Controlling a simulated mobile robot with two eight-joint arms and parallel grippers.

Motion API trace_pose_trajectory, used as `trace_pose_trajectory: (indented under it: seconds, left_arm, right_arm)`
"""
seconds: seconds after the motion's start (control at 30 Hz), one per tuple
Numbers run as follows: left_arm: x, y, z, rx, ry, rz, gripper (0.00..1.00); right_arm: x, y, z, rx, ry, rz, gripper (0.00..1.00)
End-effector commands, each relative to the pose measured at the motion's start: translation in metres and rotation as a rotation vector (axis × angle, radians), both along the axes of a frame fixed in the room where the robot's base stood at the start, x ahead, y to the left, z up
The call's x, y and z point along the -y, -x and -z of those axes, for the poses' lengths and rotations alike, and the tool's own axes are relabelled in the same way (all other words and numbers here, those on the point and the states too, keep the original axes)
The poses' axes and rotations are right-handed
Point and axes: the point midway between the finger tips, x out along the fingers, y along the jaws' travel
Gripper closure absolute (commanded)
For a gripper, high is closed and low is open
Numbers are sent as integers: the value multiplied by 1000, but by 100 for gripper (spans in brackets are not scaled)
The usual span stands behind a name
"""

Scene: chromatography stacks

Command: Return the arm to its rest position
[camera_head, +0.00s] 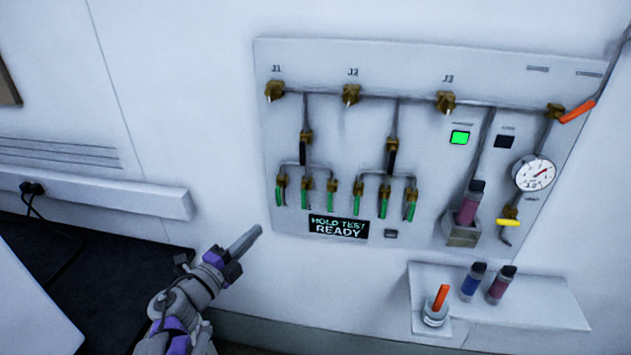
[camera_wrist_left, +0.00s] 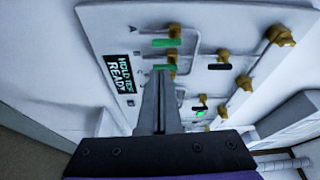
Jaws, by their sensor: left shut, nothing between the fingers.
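My left gripper (camera_head: 246,241) comes in from the lower left in the head view. It is shut and empty, in front of the wall, left of and below the panel (camera_head: 420,160). In the left wrist view the shut fingers (camera_wrist_left: 160,105) point toward the panel (camera_wrist_left: 100,25), which appears turned sideways. I cannot tell the gap between fingertips and panel, but no contact shows. My right gripper is not in view.
The panel has brass valves with green handles (camera_head: 330,193), a gauge (camera_head: 534,173) and a "HOLD TEST READY" display (camera_head: 338,227). A shelf (camera_head: 540,303) at lower right holds a blue cartridge (camera_head: 472,282), a pink cartridge (camera_head: 501,285) and an orange-handled item (camera_head: 439,300). A dark-topped surface (camera_head: 70,270) lies left.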

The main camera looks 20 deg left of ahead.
Motion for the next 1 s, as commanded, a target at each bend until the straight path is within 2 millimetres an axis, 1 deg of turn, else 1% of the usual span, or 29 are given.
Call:
trace_pose_trajectory:
  seconds: [0.17, 0.27, 0.37, 0.4, 0.47, 0.57, 0.67, 0.7, 0.77, 0.8, 0.9, 1.0]
  left_arm:
    - [1, -1, -4, 6, 18, -15, 100]
    - [2, -4, -19, 25, 94, -80, 100]
    - [3, -4, -35, 36, 253, -202, 100]
    - [3, -2, -39, 30, 335, -261, 100]
    - [6, 4, -38, 2, 469, -350, 100]
    - [17, 21, -20, -95, 694, -490, 100]
    - [43, 46, 10, -253, 907, -612, 100]
    - [58, 58, 24, -332, 984, -656, 100]
    - [83, 79, 44, -461, 1085, -715, 100]
    - [100, 94, 56, -549, 1140, -749, 100]
    - [139, 129, 78, -746, 1233, -812, 100]
    - [165, 155, 89, -883, 1277, -846, 100]
  right_arm:
    - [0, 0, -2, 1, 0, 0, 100]
    - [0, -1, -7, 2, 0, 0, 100]
    - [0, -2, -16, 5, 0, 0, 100]
    - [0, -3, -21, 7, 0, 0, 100]
    - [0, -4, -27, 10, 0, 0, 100]
    - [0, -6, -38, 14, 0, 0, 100]
    - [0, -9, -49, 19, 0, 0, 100]
    - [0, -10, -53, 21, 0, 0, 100]
    - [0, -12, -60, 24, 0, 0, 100]
    - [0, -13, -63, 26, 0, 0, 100]
    - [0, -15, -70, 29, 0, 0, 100]
    - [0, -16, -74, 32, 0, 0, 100]
